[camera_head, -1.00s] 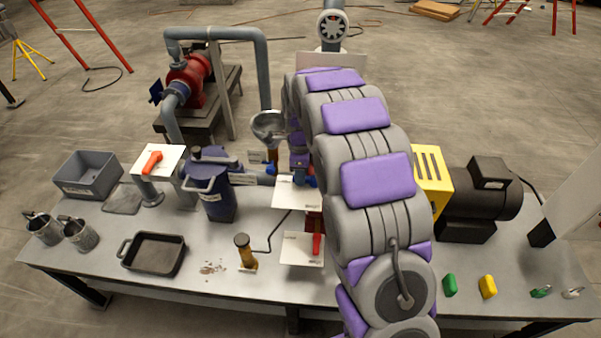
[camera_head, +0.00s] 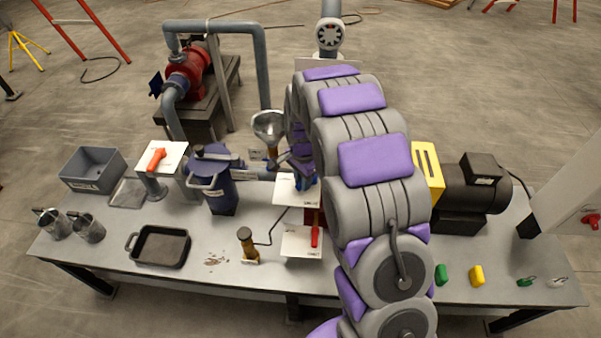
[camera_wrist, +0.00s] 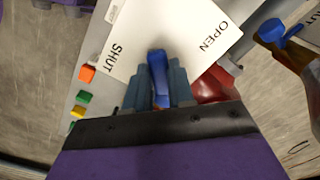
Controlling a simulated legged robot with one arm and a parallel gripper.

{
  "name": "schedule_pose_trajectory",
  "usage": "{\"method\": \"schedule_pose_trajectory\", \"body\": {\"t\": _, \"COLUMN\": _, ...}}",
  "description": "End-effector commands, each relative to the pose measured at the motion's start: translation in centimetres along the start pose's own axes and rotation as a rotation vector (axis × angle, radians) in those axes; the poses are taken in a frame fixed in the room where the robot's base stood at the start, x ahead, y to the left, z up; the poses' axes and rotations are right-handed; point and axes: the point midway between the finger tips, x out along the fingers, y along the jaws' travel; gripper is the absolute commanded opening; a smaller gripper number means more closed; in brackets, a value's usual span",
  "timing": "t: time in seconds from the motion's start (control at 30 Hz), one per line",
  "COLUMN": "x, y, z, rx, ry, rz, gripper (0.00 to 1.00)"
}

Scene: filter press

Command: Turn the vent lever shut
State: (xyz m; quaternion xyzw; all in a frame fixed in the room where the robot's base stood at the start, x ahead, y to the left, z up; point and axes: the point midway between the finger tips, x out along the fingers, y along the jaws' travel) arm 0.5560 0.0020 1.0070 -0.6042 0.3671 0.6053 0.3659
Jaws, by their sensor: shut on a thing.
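In the wrist view the blue vent lever (camera_wrist: 158,72) sits between the two grey fingers of my gripper (camera_wrist: 159,84), which is shut on it. Behind it is a white plate (camera_wrist: 170,22) marked SHUT on the left and OPEN on the right. The lever lies between the two words in this view. The lever's pivot is hard to make out. In the head view the plate (camera_head: 287,192) stands over the middle of the bench, with my gripper (camera_head: 304,184) at its right edge, partly hidden by my arm.
A second white plate with a red lever (camera_head: 314,237) is in front. A funnel (camera_head: 268,127) and a blue vessel (camera_head: 217,185) stand left. In the wrist view a brass valve with a blue handle (camera_wrist: 271,30) is at upper right. A black tray (camera_head: 160,246) lies on the bench.

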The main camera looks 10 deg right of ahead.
Motion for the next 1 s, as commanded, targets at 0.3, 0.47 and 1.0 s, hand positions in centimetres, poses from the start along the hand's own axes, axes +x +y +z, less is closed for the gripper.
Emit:
{"method": "schedule_pose_trajectory", "body": {"t": 0.3, "x": -0.3, "y": 1.0, "z": -0.3, "rx": -0.301, "ry": 0.004, "rz": -0.005, "gripper": 0.00}}
{"method": "schedule_pose_trajectory", "body": {"t": 0.47, "x": -0.3, "y": 1.5, "z": -0.5, "rx": -0.446, "ry": 0.004, "rz": -0.005, "gripper": 0.00}}
{"method": "schedule_pose_trajectory", "body": {"t": 1.0, "x": -0.2, "y": 2.5, "z": -1.2, "rx": -0.756, "ry": 0.008, "rz": -0.006, "gripper": 0.00}}
